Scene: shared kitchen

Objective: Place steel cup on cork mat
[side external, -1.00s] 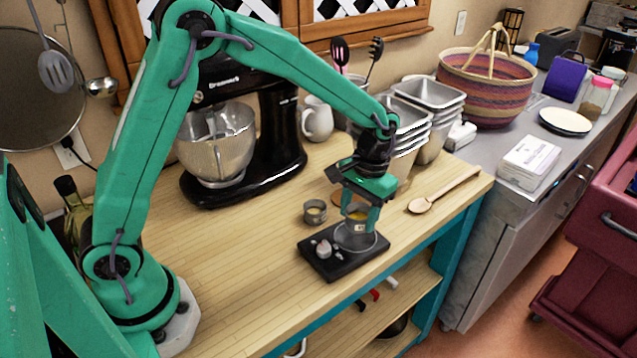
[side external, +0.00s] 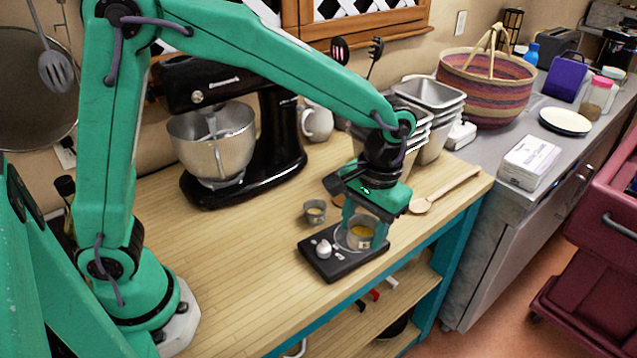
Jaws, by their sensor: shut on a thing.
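A second small metal cup (side external: 315,212) stands on the table left of my gripper. A pale garlic-like piece (side external: 323,249) sits on the scale. A wooden spoon (side external: 446,190) lies at right. A black stand mixer (side external: 275,140) and stacked steel pans (side external: 432,98) stand behind. The left tabletop is clear.

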